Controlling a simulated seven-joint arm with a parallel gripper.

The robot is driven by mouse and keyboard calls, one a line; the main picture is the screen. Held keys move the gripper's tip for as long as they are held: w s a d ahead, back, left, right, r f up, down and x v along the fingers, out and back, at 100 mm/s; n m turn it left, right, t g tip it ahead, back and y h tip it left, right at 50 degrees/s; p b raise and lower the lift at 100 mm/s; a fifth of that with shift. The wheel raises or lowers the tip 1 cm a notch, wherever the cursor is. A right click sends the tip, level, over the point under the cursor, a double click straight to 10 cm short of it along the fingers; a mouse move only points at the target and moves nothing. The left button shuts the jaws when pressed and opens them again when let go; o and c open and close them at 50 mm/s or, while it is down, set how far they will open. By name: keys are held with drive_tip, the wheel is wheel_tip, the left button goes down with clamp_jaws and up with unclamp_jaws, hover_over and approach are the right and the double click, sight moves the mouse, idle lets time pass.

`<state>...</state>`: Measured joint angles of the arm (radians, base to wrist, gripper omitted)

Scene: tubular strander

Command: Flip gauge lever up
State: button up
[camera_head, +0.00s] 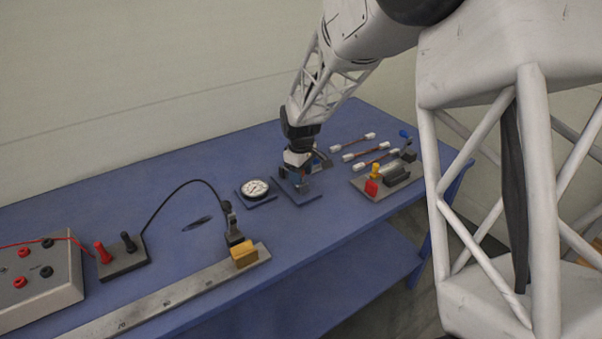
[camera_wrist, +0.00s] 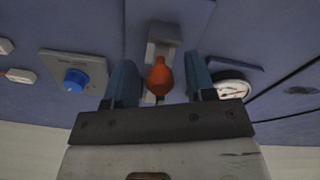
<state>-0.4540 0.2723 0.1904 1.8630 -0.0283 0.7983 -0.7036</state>
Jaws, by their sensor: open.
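The lever shows in the wrist view as an orange-red knob (camera_wrist: 160,76) on a grey bracket (camera_wrist: 163,38). My gripper (camera_wrist: 160,82) is open, with one blue finger on each side of the knob; whether either finger touches it I cannot tell. In the head view my gripper (camera_head: 298,180) is low over a blue plate (camera_head: 301,196) and hides most of the lever. The round white gauge (camera_head: 256,188) sits on its own plate just left of my gripper, and its dial also shows in the wrist view (camera_wrist: 232,89) right of the fingers.
A blue knob on a grey plate (camera_wrist: 75,79) lies left of the fingers in the wrist view. White-ended rods (camera_head: 366,152) and a grey base with coloured levers (camera_head: 388,179) are to the right. A ruler (camera_head: 170,300) and terminal box (camera_head: 38,285) are left.

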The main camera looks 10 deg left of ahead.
clamp_jaws()
idle(0.3)
